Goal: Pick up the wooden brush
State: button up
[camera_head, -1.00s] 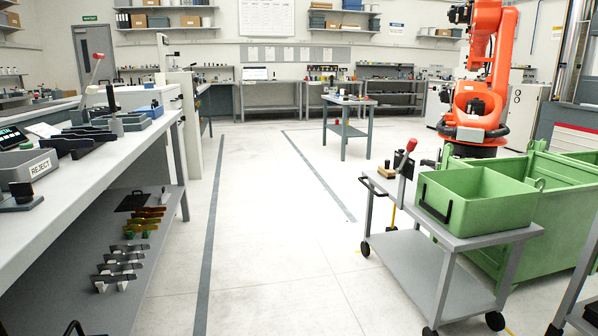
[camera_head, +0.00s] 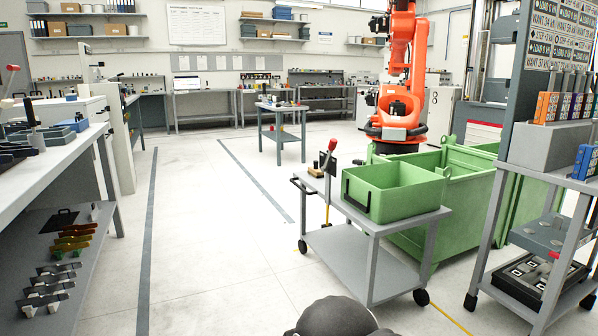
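I cannot clearly make out a wooden brush. A small tan, wood-coloured item (camera_head: 316,171) lies at the far left end of the grey trolley's top (camera_head: 408,220), beside an upright red-handled lever (camera_head: 331,147). It is too small to tell whether it is the brush. A dark rounded part of my own arm shows at the bottom edge, but my gripper's fingers are not in view.
A green bin (camera_head: 376,198) sits on the trolley, with a large green container (camera_head: 475,200) behind. A rack (camera_head: 545,147) stands at right, a long bench (camera_head: 72,145) at left. An orange robot arm (camera_head: 398,85) stands behind. The floor between bench and trolley is clear.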

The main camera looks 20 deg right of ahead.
aim_at(314, 171)
jog(key=i, duration=1.2)
jog(key=z, duration=1.05)
